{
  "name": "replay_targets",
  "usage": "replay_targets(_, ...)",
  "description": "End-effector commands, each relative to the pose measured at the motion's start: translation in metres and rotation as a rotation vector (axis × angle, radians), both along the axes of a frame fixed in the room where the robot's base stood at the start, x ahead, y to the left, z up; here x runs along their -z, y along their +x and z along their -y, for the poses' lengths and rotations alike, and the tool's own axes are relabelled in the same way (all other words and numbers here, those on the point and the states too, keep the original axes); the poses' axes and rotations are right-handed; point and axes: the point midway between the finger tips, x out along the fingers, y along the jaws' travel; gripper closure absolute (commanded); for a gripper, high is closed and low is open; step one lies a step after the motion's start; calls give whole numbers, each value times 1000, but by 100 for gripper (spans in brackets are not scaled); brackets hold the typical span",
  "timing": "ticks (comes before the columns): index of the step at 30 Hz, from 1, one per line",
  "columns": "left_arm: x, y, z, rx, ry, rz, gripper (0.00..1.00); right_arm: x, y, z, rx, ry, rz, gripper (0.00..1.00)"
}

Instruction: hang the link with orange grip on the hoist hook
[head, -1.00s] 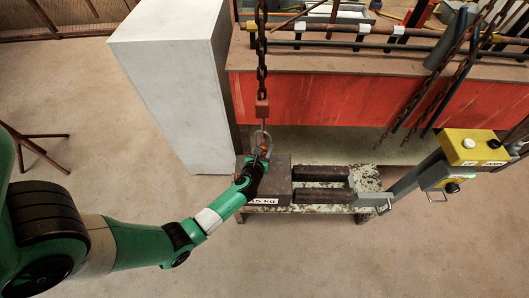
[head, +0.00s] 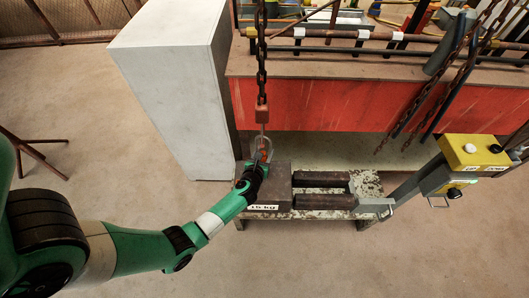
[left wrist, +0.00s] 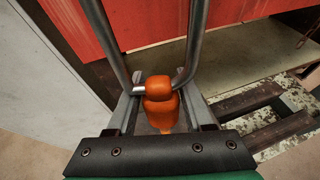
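The link with orange grip shows as a grey metal loop (head: 268,145) in the head view, just above my left gripper (head: 258,163). In the left wrist view its two grey bars run up and away from the orange grip (left wrist: 160,100). The orange grip sits between the fingers of my left gripper (left wrist: 163,118), which appear closed around it. The hoist hook (head: 262,131) hangs below a red block (head: 262,113) on a dark chain. The link overlaps the hook's lower end in the head view; I cannot tell whether they are engaged. My right gripper is out of view.
A weight block marked 15 kg (head: 272,198) with two dark pipes (head: 323,190) lies on a worn low stand (head: 369,184) beside my gripper. A tall grey cabinet (head: 165,60) stands behind left. A yellow control box (head: 470,152) is at right. Open floor lies in front.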

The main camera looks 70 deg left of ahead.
Motion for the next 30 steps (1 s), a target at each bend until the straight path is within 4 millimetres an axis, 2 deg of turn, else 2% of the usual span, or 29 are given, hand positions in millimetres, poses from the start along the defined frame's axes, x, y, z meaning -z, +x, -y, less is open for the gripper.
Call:
replay_targets(1,-1,0,0,1,1,1,36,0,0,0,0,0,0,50)
replay_targets(3,-1,0,0,0,1,1,23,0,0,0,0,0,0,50)
replay_targets(4,-1,0,0,0,1,1,20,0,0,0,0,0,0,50)
replay_targets(14,-4,-4,6,0,-1,-2,20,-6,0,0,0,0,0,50)
replay_targets(22,-29,-39,47,5,1,-2,20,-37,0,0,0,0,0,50)
replay_targets(27,-40,-59,72,6,0,-1,20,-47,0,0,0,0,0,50)
replay_targets(30,-43,-66,80,3,1,0,20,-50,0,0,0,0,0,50)
